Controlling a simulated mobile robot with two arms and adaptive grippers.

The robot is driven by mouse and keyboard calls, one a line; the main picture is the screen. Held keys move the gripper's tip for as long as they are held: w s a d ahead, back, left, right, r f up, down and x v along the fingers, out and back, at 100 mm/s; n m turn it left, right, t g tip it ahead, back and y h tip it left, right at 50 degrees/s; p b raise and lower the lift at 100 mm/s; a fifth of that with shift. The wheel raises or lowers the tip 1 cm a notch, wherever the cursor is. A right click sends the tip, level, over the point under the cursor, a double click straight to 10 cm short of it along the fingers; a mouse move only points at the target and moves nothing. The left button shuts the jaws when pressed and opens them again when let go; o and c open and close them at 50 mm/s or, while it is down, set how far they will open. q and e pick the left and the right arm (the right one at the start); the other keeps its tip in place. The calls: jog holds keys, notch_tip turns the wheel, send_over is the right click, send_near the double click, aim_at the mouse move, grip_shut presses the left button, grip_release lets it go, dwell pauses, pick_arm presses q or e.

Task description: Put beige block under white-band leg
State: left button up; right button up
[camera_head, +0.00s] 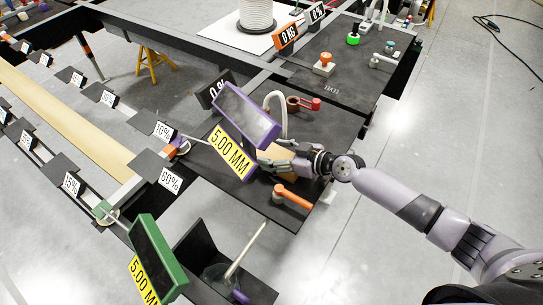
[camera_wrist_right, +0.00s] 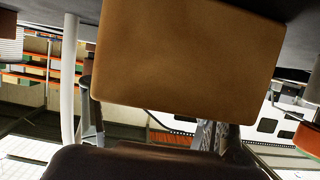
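The beige block (camera_head: 275,152) is on or just above the black panel (camera_head: 232,178), partly hidden by the purple-framed gauge and my right gripper. In the right wrist view the block (camera_wrist_right: 185,70) fills the upper middle, very close, tan and smooth-faced. My right gripper (camera_head: 275,161) is at the block, its arm coming in from the right. Its fingers overlap the block in the head view, so I cannot tell whether they grip it. I cannot make out a white-band leg for certain. My left gripper is not in view.
A purple-framed gauge (camera_head: 248,116) stands close to the right gripper, a green-framed one (camera_head: 156,255) lower left. An orange-handled clamp (camera_head: 292,197) and a red-handled part (camera_head: 305,104) flank the gripper. Percentage signs line the chassis.

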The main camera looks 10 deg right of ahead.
jog(key=shift+r, duration=0.1)
jog(key=c, duration=1.1)
jog(key=shift+c, duration=0.2)
jog(key=shift+r, duration=0.15)
